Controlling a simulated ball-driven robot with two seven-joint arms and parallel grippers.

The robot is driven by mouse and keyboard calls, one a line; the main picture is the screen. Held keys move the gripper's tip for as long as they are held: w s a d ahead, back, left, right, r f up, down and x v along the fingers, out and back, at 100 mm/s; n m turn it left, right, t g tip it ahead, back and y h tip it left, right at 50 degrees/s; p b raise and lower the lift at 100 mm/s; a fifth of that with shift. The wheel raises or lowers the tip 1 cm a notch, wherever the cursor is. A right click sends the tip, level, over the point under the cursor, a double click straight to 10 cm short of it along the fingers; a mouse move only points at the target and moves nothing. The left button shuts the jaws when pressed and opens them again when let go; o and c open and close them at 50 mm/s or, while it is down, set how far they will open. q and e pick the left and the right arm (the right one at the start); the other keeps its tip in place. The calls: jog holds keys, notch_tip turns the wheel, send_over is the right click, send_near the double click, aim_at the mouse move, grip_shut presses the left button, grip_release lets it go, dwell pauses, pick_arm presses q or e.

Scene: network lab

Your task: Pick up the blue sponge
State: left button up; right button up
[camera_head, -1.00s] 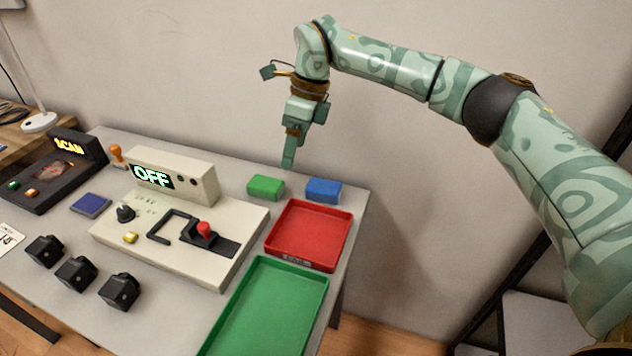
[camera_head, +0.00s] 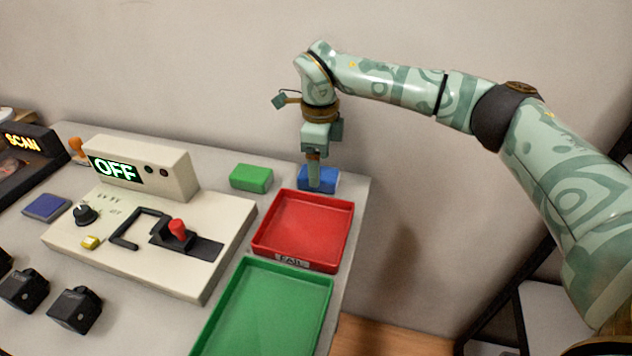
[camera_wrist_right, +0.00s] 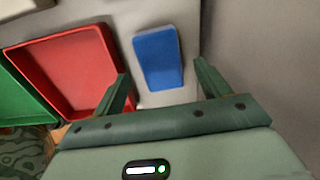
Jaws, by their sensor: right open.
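The blue sponge (camera_head: 326,181) lies on the table near its back right corner, behind the red tray. My right gripper (camera_head: 314,184) points down at it in the head view, and a finger hides part of the sponge. In the right wrist view the sponge (camera_wrist_right: 158,58) shows between and beyond the two fingertips of my open right gripper (camera_wrist_right: 162,80), with nothing held. I cannot tell how high the fingertips are above the sponge. My left gripper is in neither view.
A green sponge (camera_head: 251,178) lies just left of the blue one. The red tray (camera_head: 347,232), marked FAIL, is in front, with a green tray (camera_head: 322,308) nearer. A beige box with an OFF display (camera_head: 150,168) stands to the left. The wall is close behind.

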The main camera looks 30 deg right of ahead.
jog(key=f, duration=0.1)
jog(key=f+b, duration=0.1)
jog(key=f, duration=0.2)
jog(key=shift+w, duration=0.25)
jog(key=shift+s+r, duration=0.15)
jog(key=shift+r, duration=0.05)
jog(key=c, duration=1)
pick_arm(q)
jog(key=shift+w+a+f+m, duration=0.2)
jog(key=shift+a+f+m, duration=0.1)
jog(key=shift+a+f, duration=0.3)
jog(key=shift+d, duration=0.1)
